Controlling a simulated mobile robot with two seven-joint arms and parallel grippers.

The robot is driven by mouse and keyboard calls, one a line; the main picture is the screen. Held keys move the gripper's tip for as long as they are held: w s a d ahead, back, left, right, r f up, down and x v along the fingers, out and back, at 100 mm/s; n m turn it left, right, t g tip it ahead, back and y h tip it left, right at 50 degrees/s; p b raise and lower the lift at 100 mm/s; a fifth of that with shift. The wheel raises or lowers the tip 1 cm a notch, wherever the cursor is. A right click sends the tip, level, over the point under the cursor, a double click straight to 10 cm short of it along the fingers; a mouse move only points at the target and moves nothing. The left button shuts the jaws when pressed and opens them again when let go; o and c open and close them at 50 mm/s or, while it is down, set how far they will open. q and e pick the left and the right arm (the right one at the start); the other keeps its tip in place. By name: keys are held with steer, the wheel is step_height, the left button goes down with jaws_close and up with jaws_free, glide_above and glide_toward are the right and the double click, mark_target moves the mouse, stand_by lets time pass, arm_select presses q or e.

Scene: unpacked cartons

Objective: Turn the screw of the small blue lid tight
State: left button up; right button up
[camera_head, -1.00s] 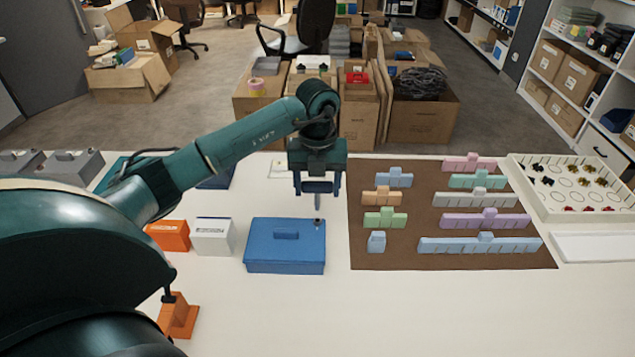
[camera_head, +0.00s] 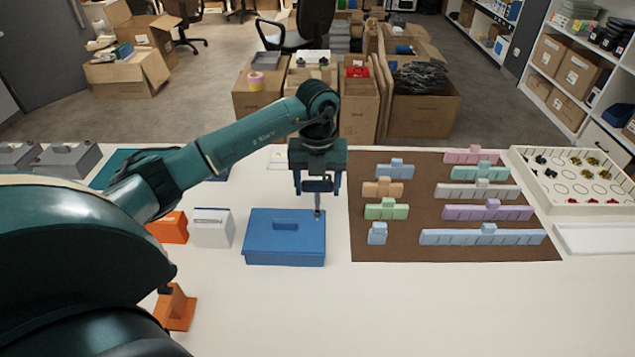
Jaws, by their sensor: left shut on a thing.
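The small blue lid (camera_head: 262,238) sits on a blue box on the white table, with a raised handle (camera_head: 285,224) in its middle. My left gripper (camera_head: 317,188) is above the lid's back right corner. It is shut on a thin grey upright tool (camera_head: 318,202), whose lower end reaches down to the lid's right edge. The screw itself is hidden or too small to make out, so I cannot tell whether the tool tip touches it. My right gripper is not in view.
An orange box (camera_head: 170,228) and a white box (camera_head: 212,229) stand left of the blue box. An orange stand (camera_head: 176,310) is at the front left. A brown mat (camera_head: 400,250) with several pastel blocks lies to the right. The table in front is clear.

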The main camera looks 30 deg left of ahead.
arm_select(q)
steer(key=shift+f+b, duration=0.45)
steer(key=shift+f, duration=0.3)
steer(key=m+b, duration=0.1)
steer(key=m, duration=0.1)
steer(key=shift+m, duration=0.4)
steer(key=m+b, duration=0.1)
steer(key=m, duration=0.4)
steer(key=shift+f, duration=0.1)
steer(key=m+b, duration=0.2)
steer(key=m, duration=0.4)
steer(key=m+b, duration=0.1)
steer(key=m, duration=0.5)
steer(key=shift+n, duration=1)
